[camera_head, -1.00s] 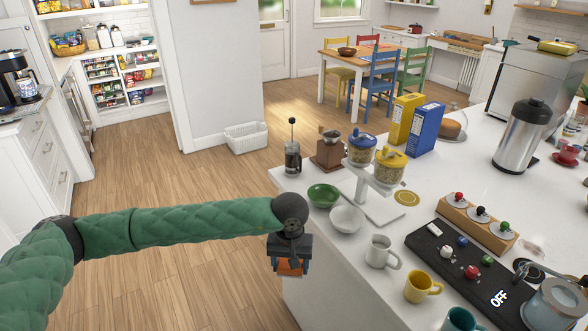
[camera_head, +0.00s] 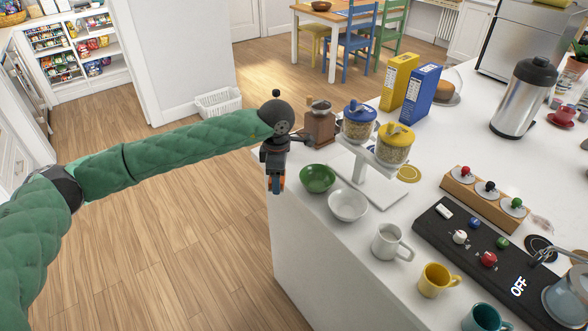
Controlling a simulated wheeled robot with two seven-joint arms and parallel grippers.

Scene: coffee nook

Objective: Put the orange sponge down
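My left arm comes in from the left, and my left gripper (camera_head: 276,184) points down at the far left corner of the white counter (camera_head: 325,237). It is shut on the orange sponge (camera_head: 282,183). Only a small orange part of the sponge shows between the dark fingers; the rest is hidden. The gripper is just left of the green bowl (camera_head: 318,178). I cannot tell whether the sponge touches the counter or hangs beside its edge. My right gripper is not in view.
A white bowl (camera_head: 348,205), a coffee grinder (camera_head: 319,124) and a stand with two jars (camera_head: 368,182) are close by. White (camera_head: 391,243), yellow (camera_head: 437,280) and teal (camera_head: 484,319) mugs line the front edge. A black mat (camera_head: 468,262) holds small items.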

